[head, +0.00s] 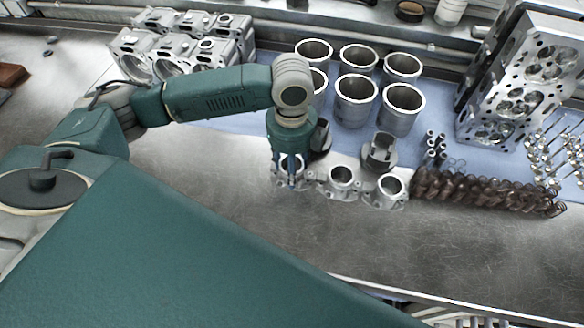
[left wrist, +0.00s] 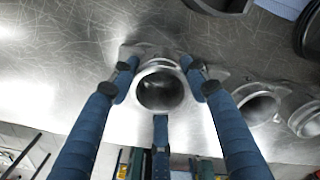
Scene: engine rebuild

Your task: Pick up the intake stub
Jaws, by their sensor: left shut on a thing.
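An intake stub (left wrist: 160,90), a short silver metal tube with a flange, sits between the blue fingers of my left gripper (left wrist: 159,80) in the left wrist view. The gripper (head: 290,178) is shut on it, pointing down at the metal bench in the head view. My fingers hide part of the stub there. I cannot tell whether it touches the bench. Two similar stubs stand to its right, a nearer one (head: 341,180) and a farther one (head: 389,188). My right gripper is not in view.
Several cylinder liners (head: 355,98) stand on a blue mat behind the stubs. A dark grey part (head: 379,154) stands just behind the two other stubs. Brown coil springs (head: 480,190) lie to the right. The bench (head: 330,235) in front is clear.

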